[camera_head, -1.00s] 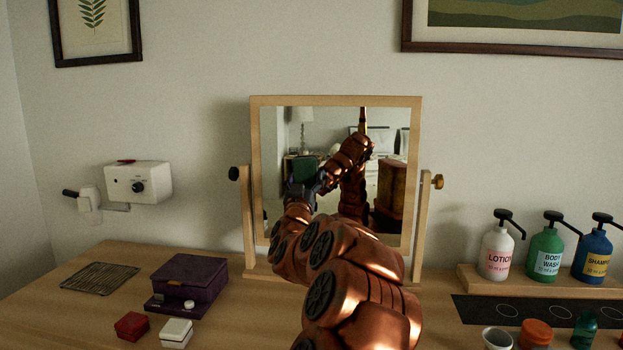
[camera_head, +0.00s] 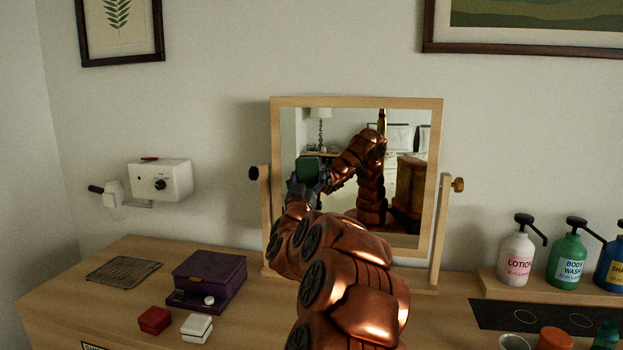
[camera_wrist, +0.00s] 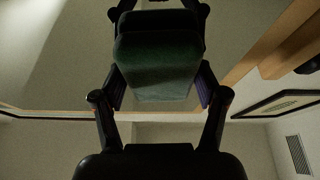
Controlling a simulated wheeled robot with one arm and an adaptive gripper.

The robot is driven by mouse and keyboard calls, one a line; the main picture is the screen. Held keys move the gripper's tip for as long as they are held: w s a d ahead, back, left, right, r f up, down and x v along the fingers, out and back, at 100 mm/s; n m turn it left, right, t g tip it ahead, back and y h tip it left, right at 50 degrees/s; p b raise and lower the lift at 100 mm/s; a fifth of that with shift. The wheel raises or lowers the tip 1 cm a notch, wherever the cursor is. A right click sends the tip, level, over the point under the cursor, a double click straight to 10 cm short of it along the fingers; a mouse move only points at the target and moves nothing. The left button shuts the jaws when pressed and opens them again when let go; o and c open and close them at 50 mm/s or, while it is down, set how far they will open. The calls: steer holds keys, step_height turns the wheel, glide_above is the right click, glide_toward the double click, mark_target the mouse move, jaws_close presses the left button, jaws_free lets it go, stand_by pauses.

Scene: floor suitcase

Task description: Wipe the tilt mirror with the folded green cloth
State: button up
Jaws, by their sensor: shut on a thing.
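The tilt mirror (camera_head: 434,180) has a pale wooden frame on a stand with side knobs and stands on the counter against the wall. My gripper (camera_head: 303,188) is in front of the left part of its glass, partly hidden behind my arm. In the wrist view my gripper (camera_wrist: 160,88) is shut on the folded green cloth (camera_wrist: 160,72), which sticks out between the fingers toward the glass. A reflection of cloth and fingers shows just beyond it. The cloth is close to the glass; I cannot tell whether it touches.
A white wall device (camera_head: 160,180) hangs above. Pump bottles (camera_head: 516,259) stand on a riser at right.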

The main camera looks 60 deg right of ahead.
mark_target(351, 166)
steer(key=shift+w+r+p, duration=0.1)
steer(key=shift+r+p, duration=0.3)
steer(key=shift+r, duration=0.75)
steer(key=shift+s+d+f+b, duration=0.1)
steer(key=shift+s+d+b, duration=0.3)
steer(key=shift+s+b, duration=0.55)
steer(key=shift+s+d+b, duration=0.4)
steer(key=shift+s+b, duration=0.4)
steer(key=shift+s, duration=0.3)
steer(key=shift+s+d+f+b, duration=0.1)
steer(key=shift+s+d+b, duration=0.3)
steer(key=shift+s+b, duration=0.55)
steer(key=shift+s+d+r+b, duration=0.15)
steer(key=shift+s+b, duration=0.15)
steer(key=shift+s, duration=0.2)
steer(key=shift+s+d+r+b, duration=0.1)
steer(key=shift+s+b, duration=0.2)
steer(key=shift+s, duration=0.15)
steer(key=shift+s+d+f+b, duration=0.15)
steer(key=shift+s+d+b, duration=0.15)
steer(key=shift+s+b, duration=0.5)
steer(key=shift+s+d+f+b, duration=0.1)
steer(key=shift+s+d+b, duration=0.2)
steer(key=shift+s+b, duration=0.5)
steer(key=shift+s+d+r+b, duration=0.1)
steer(key=shift+r+b, duration=0.05)
steer(key=shift+b, duration=0.2)
steer(key=shift+r, duration=0.1)
